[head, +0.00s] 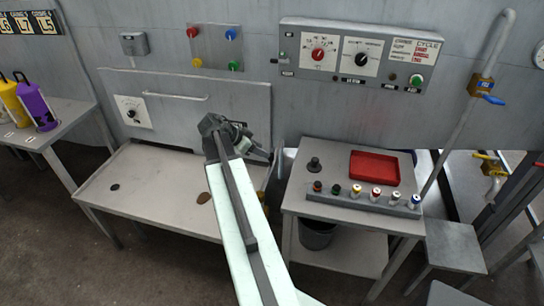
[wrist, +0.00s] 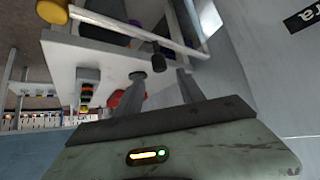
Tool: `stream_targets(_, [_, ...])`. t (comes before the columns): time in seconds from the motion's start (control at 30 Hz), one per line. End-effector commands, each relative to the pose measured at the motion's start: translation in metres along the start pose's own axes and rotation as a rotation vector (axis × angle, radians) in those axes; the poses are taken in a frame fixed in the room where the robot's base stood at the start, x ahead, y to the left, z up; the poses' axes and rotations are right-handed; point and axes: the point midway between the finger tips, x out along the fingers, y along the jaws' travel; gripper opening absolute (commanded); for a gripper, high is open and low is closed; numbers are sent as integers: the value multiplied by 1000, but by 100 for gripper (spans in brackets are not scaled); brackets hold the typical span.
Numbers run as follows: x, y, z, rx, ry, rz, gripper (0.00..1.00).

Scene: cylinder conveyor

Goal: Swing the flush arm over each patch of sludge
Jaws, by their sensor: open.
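My gripper (head: 243,143) is open in front of the grey wall, between the left bench and the right table. Its two fingers also show in the wrist view (wrist: 160,85), apart, with nothing seen held between them. Two small patches, one dark (head: 115,187) and one brown (head: 203,198), lie on the pale left bench top (head: 150,205); I cannot tell if they are sludge. A grey pipe (head: 462,115) with a bent top stands at the right and carries a brass valve with a blue lever (head: 488,98). I cannot tell which part is the flush arm.
The right table (head: 300,195) holds a red tray (head: 375,168), a black knob (head: 314,163) and a row of small coloured-top pieces (head: 376,193). A control panel (head: 360,55) hangs above. A dark bin (head: 317,235) stands below. Purple (head: 36,106) and yellow containers stand far left.

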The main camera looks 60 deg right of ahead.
Motion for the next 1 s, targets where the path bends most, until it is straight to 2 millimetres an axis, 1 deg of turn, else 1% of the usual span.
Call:
stream_targets(0.03, [10,0,4,1,-1,1,46])
stream_targets(0.1, [22,0,5,1,-1,1,46])
stream_targets(0.3, [61,0,6,1,-2,2,46])
stream_targets(0.33, [65,0,5,1,-2,2,46])
stream_targets(0.43, [71,0,3,-1,-2,1,46])
stream_targets(0.63, [70,0,1,-2,-2,0,46])
stream_targets(0.67, [70,0,1,-2,-2,0,43])
stream_targets(0.7, [70,0,1,-2,-2,0,32])
stream_targets(0.77, [70,0,1,-2,-2,1,15])
stream_targets(0.8, [70,0,1,-2,-2,1,4])
stream_targets(0.83, [70,0,1,-2,-2,1,0])
stream_targets(1.0, [70,0,0,-1,-2,0,0])
